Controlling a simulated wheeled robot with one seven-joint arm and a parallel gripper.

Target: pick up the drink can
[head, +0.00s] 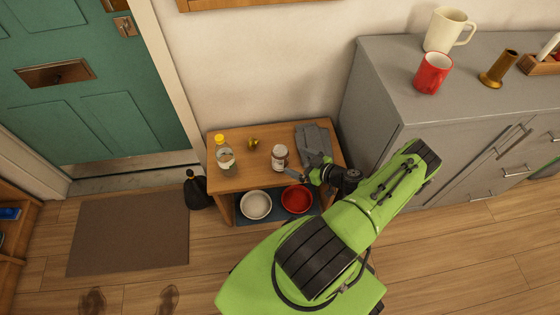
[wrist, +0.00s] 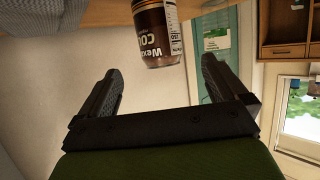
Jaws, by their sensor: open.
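The drink can (head: 280,157) stands on the small wooden table (head: 235,183), near its middle. It looks pale with a dark part in the head view. In the wrist view the can (wrist: 160,35) shows a brown body, pale lettering and a white label panel, cut off by the top edge. My gripper (head: 297,174) is just right of and in front of the can in the head view. In the wrist view my gripper (wrist: 160,68) is open, its two dark fingers spread apart. The can lies between and beyond the fingertips, with no contact visible.
On the table are a yellow-capped bottle (head: 224,155), a small yellow object (head: 253,142) and a grey cloth item (head: 311,136). A white bowl (head: 256,205) and a red bowl (head: 297,199) sit below. A grey cabinet (head: 385,105) stands close on the right.

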